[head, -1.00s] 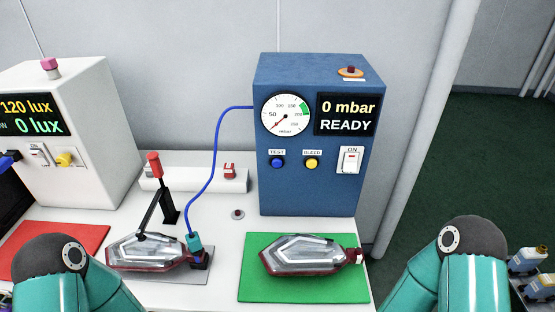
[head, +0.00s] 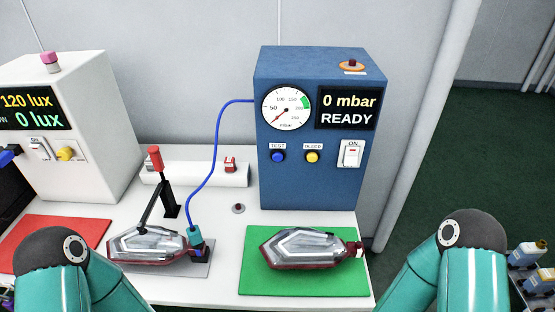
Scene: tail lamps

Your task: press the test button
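The blue TEST button (head: 278,156) is on the front of the blue pressure box (head: 300,190), left of the yellow BLEED button (head: 312,156). The box's screen (head: 348,109) reads "0 mbar READY" and the gauge needle (head: 287,109) points to the low end. A tail lamp (head: 150,246) lies on the grey plate under a red-handled clamp (head: 158,185), with a teal connector (head: 194,238) and blue hose at its right end. Both my arms show only as teal links at the lower corners. Neither gripper is in view.
Another tail lamp (head: 300,247) lies on the green mat (head: 300,283). A white lux box (head: 95,130) stands at left above a red mat (head: 60,238).

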